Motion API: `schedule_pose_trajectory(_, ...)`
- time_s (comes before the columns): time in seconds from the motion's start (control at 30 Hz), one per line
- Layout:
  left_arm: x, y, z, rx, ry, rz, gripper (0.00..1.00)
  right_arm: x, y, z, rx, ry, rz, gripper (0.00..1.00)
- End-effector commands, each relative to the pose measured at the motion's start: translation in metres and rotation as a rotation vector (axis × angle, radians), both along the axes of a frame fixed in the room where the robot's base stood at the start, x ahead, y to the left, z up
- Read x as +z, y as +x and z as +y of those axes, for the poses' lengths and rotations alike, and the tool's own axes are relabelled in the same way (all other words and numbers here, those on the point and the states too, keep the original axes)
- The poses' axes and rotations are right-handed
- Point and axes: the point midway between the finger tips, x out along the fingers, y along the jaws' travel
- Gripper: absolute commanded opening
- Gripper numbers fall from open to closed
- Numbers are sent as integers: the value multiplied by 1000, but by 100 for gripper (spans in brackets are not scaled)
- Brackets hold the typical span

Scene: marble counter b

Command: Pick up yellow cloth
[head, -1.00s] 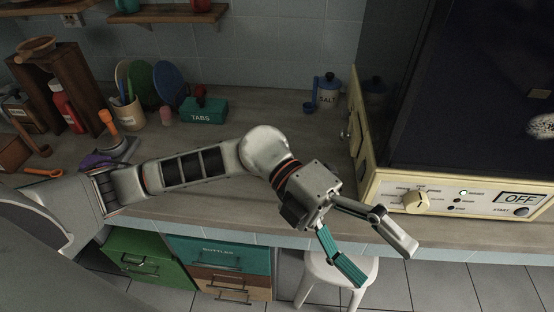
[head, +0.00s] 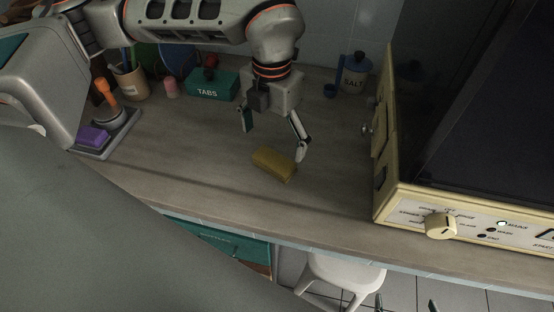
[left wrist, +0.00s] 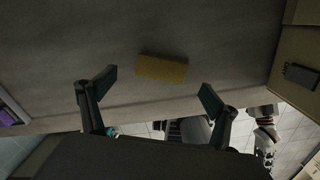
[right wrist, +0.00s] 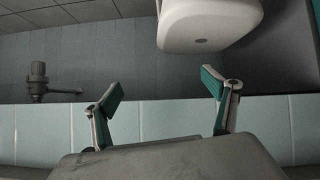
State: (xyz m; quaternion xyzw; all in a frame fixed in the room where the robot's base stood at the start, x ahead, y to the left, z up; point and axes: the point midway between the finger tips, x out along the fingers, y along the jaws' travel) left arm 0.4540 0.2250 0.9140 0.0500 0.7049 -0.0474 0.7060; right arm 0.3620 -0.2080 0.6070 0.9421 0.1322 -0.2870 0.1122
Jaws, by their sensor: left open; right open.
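The yellow cloth (head: 273,165) looks like a flat, oblong block and lies on the counter, left of the cream appliance. It also shows in the left wrist view (left wrist: 162,68), beyond and between the fingertips. My left gripper (head: 274,138) is open and empty, just behind the cloth in the head view, fingers pointing down. Its open fingers show in the left wrist view (left wrist: 157,84); the cloth is not held. My right gripper (right wrist: 161,82) is open and empty in the right wrist view, facing the floor and a white stool; two small tips show at the head view's bottom edge.
The cream appliance (head: 441,225) walls off the right. A salt jar (head: 355,75), a teal tabs box (head: 212,85) and a utensil cup (head: 130,80) stand at the back. A purple sponge-like item (head: 92,136) sits at left. The counter around the cloth is clear.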

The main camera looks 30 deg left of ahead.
Motion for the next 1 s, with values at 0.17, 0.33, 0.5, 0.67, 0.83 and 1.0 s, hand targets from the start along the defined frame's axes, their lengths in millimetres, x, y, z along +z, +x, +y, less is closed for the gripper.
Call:
schedule_pose_trajectory(0.17,-17,-1,-1,-1,-1,4,89,-7,-9,0,3,-2,18,86)
schedule_pose_trajectory(0.33,-34,-3,-5,-3,-2,6,89,-9,-11,1,4,-2,22,86)
schedule_pose_trajectory(0.5,-59,-4,-6,-1,-3,6,89,-11,-10,1,4,-4,19,86)
schedule_pose_trajectory(0.67,-66,-3,-6,-2,-3,1,89,-7,-4,1,5,-5,9,86)
schedule_pose_trajectory(0.83,-65,-3,-6,-2,-3,1,78,-4,1,0,3,-5,0,86)
schedule_pose_trajectory(1.0,-65,-3,-6,-2,-3,1,48,-4,1,-1,2,-6,-2,86)
